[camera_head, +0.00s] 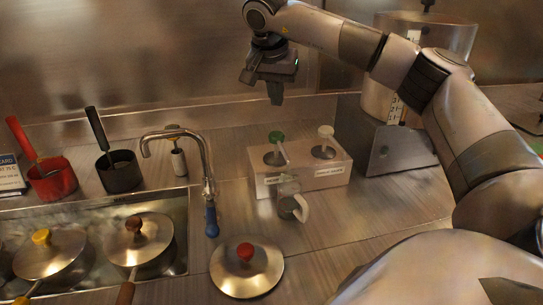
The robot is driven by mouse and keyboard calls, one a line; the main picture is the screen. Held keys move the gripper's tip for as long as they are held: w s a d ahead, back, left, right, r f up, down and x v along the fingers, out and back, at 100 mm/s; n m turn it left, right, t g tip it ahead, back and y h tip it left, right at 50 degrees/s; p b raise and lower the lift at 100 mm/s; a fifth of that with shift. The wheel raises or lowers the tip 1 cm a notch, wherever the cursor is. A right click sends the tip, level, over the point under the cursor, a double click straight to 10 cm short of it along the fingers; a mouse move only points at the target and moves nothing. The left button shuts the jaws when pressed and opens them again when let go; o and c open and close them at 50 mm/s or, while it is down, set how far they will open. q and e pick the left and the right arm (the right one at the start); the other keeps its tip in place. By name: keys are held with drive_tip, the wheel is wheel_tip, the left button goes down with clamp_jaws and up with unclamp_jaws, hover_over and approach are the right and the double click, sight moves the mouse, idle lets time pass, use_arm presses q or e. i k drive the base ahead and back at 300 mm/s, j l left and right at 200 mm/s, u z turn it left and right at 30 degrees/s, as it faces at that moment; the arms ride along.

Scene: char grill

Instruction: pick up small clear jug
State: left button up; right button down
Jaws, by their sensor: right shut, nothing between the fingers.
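A small clear jug (289,199) with a pale handle stands on the steel counter, just in front of a metal dispenser box. My right gripper (275,98) hangs pointing down above and behind the dispenser box, well apart from the jug. Its fingers are together with nothing between them. My right arm reaches in from the right side and arches over the counter. My left gripper is not in view.
The dispenser box (312,182) has green and white pump tops. A faucet (207,165) and a lid with a red knob (247,268) are left of the jug. Pots sit in a sink further left; a large metal pot (455,38) stands back right. Counter right of the jug is clear.

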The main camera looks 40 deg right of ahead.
sight(290, 201)
drive_tip(key=k, duration=1)
